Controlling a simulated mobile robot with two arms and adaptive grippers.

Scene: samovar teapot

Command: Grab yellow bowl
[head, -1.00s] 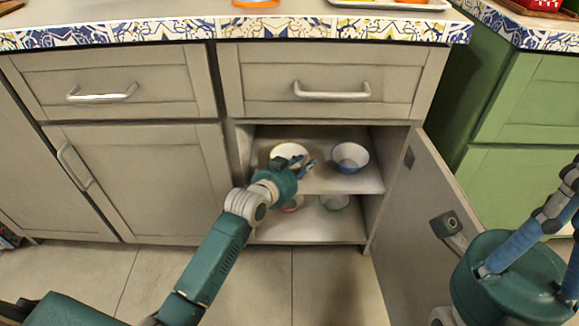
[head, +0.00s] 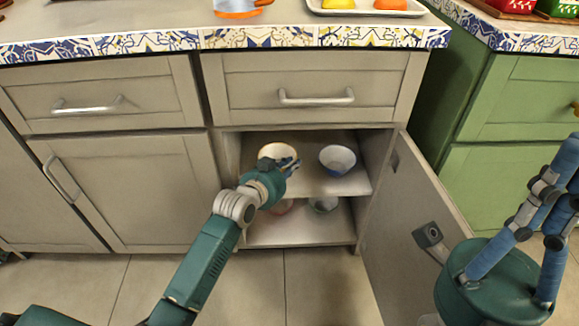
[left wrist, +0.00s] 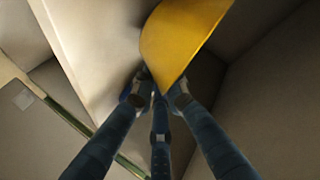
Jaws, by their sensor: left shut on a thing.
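The yellow bowl (head: 275,150) is on the upper shelf of the open cabinet, at the left. In the head view it shows a pale inside with a yellowish rim. My left gripper (head: 291,165) reaches into the cabinet at the bowl's front right edge, partly covering it. In the left wrist view the bowl (left wrist: 182,36) is a large yellow curved wall, and the fingers (left wrist: 158,88) are shut on its edge. My right gripper (head: 550,215) is at the right in front of the cabinet door, its fingers spread apart and nothing seen between them; its tips are near the picture's edge.
A white and blue bowl (head: 337,159) stands right of the yellow bowl on the same shelf. More bowls, one greenish (head: 323,204), are on the lower shelf. The open cabinet door (head: 420,230) stands on the right. The patterned counter edge (head: 240,38) and drawers are above.

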